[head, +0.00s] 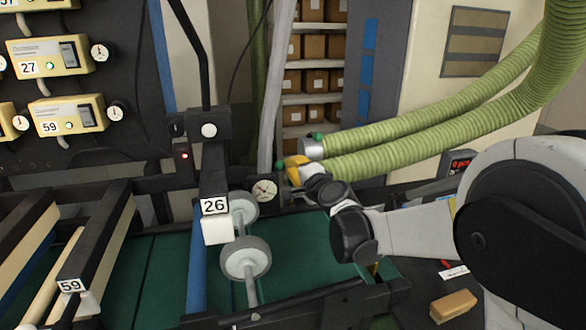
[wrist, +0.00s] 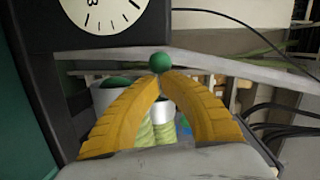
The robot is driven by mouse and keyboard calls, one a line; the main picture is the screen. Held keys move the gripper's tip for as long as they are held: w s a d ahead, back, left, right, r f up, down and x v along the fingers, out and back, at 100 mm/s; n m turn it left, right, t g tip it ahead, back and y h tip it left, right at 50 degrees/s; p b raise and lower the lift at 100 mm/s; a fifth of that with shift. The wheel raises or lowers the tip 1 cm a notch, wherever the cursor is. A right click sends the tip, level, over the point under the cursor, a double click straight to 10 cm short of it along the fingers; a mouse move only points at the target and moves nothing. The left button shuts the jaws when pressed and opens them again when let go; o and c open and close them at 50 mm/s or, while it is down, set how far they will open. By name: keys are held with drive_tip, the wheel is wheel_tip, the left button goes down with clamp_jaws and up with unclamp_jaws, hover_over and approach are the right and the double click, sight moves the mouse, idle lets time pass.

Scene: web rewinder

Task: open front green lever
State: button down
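The front green lever's round green knob (wrist: 160,62) shows right at my fingertips in the wrist view. In the head view the knob (head: 281,165) is a small green spot just left of my gripper (head: 295,168). The gripper's two yellow fingers (wrist: 160,76) arch together, with their tips nearly meeting just under the knob. They appear shut on the lever's thin stem, which is mostly hidden. A second green knob (head: 317,136) sits on the silver end of the upper hose. A green shape (wrist: 118,81) also shows behind the left finger.
Two ribbed green hoses (head: 400,138) run right from the lever area. A dial gauge (head: 264,190) is close left of my gripper and shows large in the wrist view (wrist: 100,8). Rollers (head: 246,259) and a plate marked 26 (head: 215,206) stand to the left.

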drive_tip(key=shift+w+a+b, duration=0.15)
drive_tip(key=shift+w+a, duration=0.1)
drive_tip(key=shift+a, duration=0.25)
drive_tip(key=shift+w+a+b, duration=0.15)
drive_tip(key=shift+w+a, duration=0.05)
drive_tip(key=shift+a, duration=0.25)
drive_tip(key=shift+w+a, duration=0.2)
idle(0.3)
drive_tip(key=shift+s, duration=0.1)
